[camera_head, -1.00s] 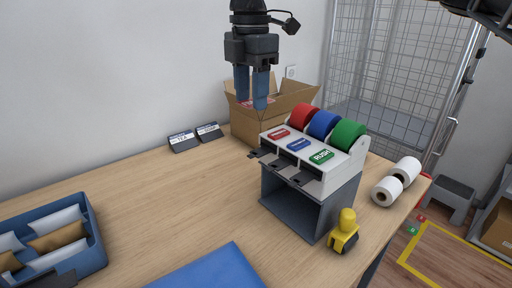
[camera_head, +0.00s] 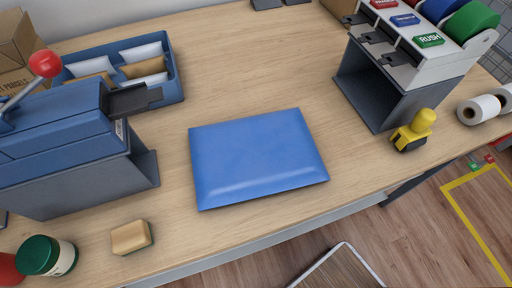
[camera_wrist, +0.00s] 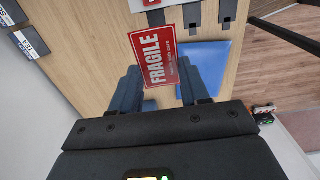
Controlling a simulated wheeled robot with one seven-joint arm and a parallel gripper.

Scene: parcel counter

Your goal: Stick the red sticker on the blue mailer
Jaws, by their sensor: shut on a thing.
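The blue mailer (camera_head: 256,154) lies flat on the wooden counter in the middle of the head view, its upper face bare. Part of it also shows in the wrist view (camera_wrist: 211,62), beyond my gripper. My gripper (camera_wrist: 160,88) is seen only in the wrist view, shut on the red sticker (camera_wrist: 153,57), which reads FRAGILE. The sticker stands out past the fingertips, its printed face towards the wrist camera. My gripper is above the counter, apart from the mailer.
The label dispenser (camera_head: 415,50) with red, blue and green rolls stands at the right. A yellow stamp-like tool (camera_head: 413,131), blue tray (camera_head: 172,80) of envelopes, blue press-like machine (camera_head: 62,135), sponge (camera_head: 131,237) and green-lidded jar (camera_head: 46,256) surround the mailer. Counter around it is clear.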

